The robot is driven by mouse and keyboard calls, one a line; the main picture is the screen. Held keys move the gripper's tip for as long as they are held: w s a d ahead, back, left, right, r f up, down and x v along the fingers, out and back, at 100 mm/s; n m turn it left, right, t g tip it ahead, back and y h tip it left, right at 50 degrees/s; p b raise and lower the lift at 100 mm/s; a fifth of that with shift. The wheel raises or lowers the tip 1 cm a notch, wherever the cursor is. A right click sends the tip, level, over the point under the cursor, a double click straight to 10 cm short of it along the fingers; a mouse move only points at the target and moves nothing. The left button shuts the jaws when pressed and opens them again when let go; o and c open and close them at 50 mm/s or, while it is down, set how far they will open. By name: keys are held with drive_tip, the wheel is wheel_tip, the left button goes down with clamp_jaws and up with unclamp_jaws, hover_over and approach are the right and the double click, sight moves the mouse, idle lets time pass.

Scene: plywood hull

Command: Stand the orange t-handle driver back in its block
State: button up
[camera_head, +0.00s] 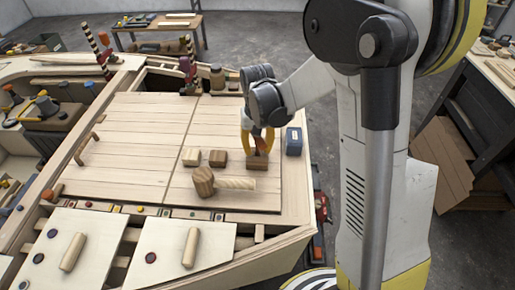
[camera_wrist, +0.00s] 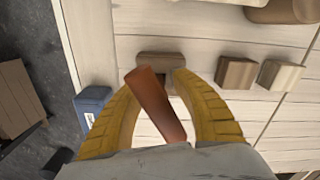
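The orange t-handle driver shows in the wrist view as a reddish-orange handle (camera_wrist: 155,105), lying aslant between the yellow fingers of my gripper (camera_wrist: 160,80). In the head view, my gripper (camera_head: 258,150) points down at the right side of the deck, with a bit of orange between its fingers. The fingers appear closed in on the driver. A small brown block (camera_head: 257,165) sits right below the fingertips; it also shows just beyond them in the wrist view (camera_wrist: 160,58). The driver's shaft is hidden, so I cannot tell whether it is in the block.
A brown block (camera_head: 218,158) and a pale block (camera_head: 191,157) stand to the left. A wooden mallet (camera_head: 203,182) lies in front. A blue box (camera_head: 294,141) stands close on the right near the hull's edge. The deck's left part is mostly clear.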

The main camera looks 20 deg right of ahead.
drive_tip(key=shift+r, duration=0.1)
wheel_tip(320, 180, up, 12)
drive_tip(key=shift+f, duration=0.1)
idle(0.4)
drive_tip(key=shift+s+r, duration=0.2)
drive_tip(key=shift+r, duration=0.05)
drive_tip(key=s+r+n+t, duration=0.1)
drive_tip(key=s+r+t, duration=0.1)
drive_tip(key=s, duration=0.6)
drive_tip(key=s+r+t, duration=0.2)
drive_tip(key=s+t, duration=0.3)
drive_tip(key=s, duration=0.3)
drive_tip(key=shift+s+n, duration=0.25)
drive_tip(key=shift+n, duration=0.15)
